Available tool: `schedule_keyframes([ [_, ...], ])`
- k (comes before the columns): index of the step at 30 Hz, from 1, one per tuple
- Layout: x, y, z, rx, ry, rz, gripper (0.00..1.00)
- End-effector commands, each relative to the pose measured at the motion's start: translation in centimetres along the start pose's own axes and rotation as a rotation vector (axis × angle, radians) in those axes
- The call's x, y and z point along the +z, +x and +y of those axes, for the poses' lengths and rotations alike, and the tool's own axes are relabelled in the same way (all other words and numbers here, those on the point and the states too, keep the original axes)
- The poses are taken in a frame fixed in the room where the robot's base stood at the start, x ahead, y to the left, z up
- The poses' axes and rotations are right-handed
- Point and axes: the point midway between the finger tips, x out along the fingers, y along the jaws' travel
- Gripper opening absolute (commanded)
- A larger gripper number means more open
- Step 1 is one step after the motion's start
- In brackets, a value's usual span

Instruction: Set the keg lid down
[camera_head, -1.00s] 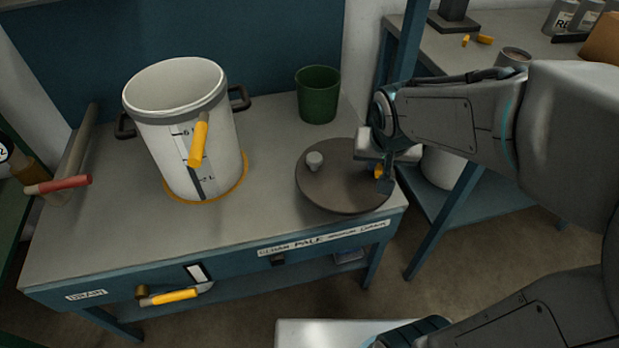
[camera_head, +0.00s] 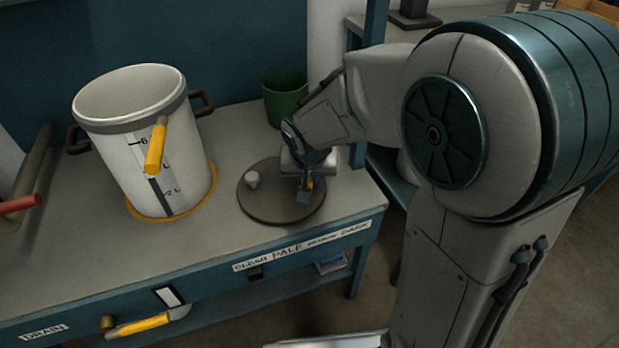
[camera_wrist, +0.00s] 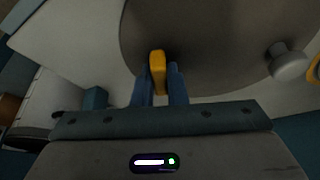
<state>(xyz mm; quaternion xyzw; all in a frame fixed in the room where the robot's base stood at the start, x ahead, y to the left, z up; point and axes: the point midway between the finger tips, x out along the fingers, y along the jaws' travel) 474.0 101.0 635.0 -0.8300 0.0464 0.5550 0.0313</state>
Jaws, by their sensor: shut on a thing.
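The keg lid (camera_head: 270,203) is a dark, flat disc with a pale knob (camera_head: 252,179) on its left side and a yellow grip on its right. It lies level at the right end of the bench top, on it or very slightly above; I cannot tell which. My gripper (camera_head: 304,192) points down at the lid's right side. In the wrist view the blue fingers are shut on the yellow grip (camera_wrist: 157,70), and the lid (camera_wrist: 205,60) fills the upper middle. The white keg (camera_head: 150,125) stands open to the left, inside an orange ring.
A green bucket (camera_head: 285,95) stands behind the lid. The bench front (camera_head: 225,285) carries labels and a yellow-handled valve (camera_head: 140,325). A red-handled tool (camera_head: 20,204) lies at far left. Bare bench top (camera_head: 110,250) shows in front of the keg. A shelf stands at right.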

Motion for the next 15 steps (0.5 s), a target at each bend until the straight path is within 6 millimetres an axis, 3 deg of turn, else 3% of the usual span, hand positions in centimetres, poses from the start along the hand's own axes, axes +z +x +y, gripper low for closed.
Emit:
schedule_keyframes([
  [8, 0.04, 0.18, 0.01, -0.001, 0.001, 0.002, 0.00],
  [9, 0.07, 0.21, 0.02, -0.001, 0.001, 0.001, 0.15],
  [11, 0.02, 0.09, 0.01, -0.001, 0.001, 0.001, 0.32],
  [15, 0.02, 0.09, 0.02, -0.001, 0.001, 0.001, 0.34],
])
